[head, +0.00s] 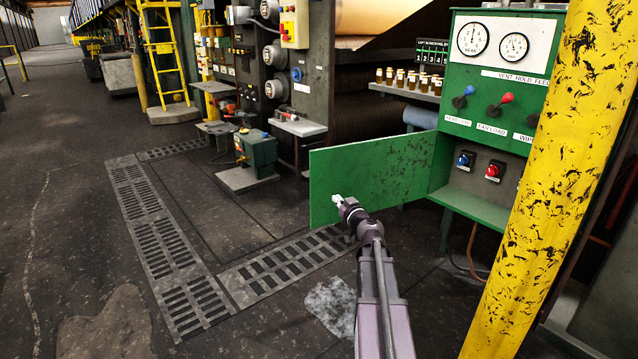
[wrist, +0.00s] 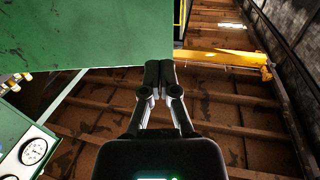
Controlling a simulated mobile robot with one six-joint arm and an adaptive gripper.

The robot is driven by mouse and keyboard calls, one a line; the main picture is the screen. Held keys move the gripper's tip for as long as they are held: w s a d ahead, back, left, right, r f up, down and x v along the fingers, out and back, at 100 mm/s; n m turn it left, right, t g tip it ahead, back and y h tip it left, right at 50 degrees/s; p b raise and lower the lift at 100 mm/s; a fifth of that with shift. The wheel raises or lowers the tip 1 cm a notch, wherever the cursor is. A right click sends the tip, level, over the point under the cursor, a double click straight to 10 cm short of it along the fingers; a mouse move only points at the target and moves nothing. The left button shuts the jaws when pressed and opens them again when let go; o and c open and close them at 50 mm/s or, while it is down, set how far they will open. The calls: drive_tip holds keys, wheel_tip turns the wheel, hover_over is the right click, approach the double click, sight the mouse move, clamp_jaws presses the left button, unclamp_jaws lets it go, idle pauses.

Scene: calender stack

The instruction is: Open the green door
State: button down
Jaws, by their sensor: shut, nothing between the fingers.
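The green door (head: 375,172) stands swung wide open, out to the left from the green control cabinet (head: 478,115). The cabinet's lower recess is uncovered and shows a blue knob (head: 465,160) and a red knob (head: 494,171). My gripper (head: 337,199) is in front of the door's face, toward its free left end. In the wrist view the door (wrist: 90,32) fills the upper left, and my gripper (wrist: 159,74) has its dark fingers together and empty at the door's edge. I cannot tell whether they touch the door.
A scuffed yellow post (head: 556,150) stands close at the right, partly in front of the cabinet. A shelf of small bottles (head: 408,82) is behind the door. A green machine (head: 257,150) stands on a block at left. Floor with drain grates (head: 165,240) is open at left.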

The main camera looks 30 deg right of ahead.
sight(316, 179)
drive_tip(key=shift+w, duration=0.15)
drive_tip(key=w, duration=0.4)
drive_tip(key=w+d, duration=0.1)
drive_tip(key=w, duration=0.8)
drive_tip(key=shift+w+d, duration=0.3)
drive_tip(key=shift+d, duration=0.05)
drive_tip(key=shift+w, duration=0.1)
